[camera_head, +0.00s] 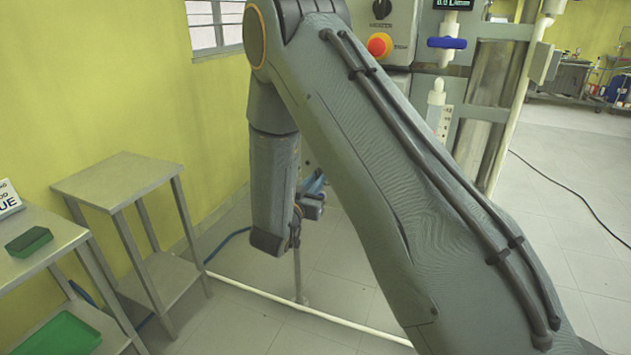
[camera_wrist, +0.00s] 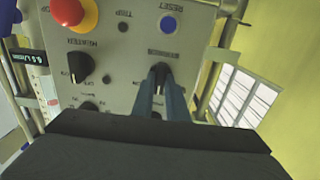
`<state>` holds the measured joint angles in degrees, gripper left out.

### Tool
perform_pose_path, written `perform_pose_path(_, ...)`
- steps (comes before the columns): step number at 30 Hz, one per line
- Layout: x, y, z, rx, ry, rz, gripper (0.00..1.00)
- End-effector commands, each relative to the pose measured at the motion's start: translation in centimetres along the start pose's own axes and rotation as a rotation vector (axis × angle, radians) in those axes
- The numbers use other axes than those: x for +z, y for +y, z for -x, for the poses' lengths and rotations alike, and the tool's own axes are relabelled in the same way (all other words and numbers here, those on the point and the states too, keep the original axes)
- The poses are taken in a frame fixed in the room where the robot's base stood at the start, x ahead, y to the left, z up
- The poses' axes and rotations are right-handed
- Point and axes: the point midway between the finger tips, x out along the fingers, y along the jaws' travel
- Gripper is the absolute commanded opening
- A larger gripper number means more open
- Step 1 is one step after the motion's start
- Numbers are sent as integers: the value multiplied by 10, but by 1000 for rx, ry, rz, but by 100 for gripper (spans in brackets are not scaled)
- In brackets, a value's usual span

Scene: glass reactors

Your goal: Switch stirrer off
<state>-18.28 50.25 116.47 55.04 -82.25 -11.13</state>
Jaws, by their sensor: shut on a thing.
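In the wrist view a grey control panel (camera_wrist: 120,60) fills the upper middle, seen tilted. My gripper (camera_wrist: 160,82) has its two blue-grey fingers closed on a dark rotary knob (camera_wrist: 161,69) on this panel. The fingers hide most of the knob, so its pointer direction cannot be read. The small label above it is too blurred to read. In the head view, part of the panel (camera_head: 407,50) shows at the top, behind my arm. My gripper's hold on the knob is hidden there.
Near the held knob are a black heater knob (camera_wrist: 80,68), a red button on a yellow base (camera_wrist: 68,10) and a blue reset button (camera_wrist: 168,25). The red button also shows in the head view (camera_head: 378,45). A metal side table (camera_head: 120,178) stands left.

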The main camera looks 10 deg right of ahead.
Motion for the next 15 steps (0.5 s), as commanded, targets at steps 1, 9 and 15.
perform_pose_path(1,-1,-1,0,-1,3,5,0)
perform_pose_path(9,-1,-1,0,-1,3,11,0)
perform_pose_path(15,-1,-1,0,-1,3,10,22)
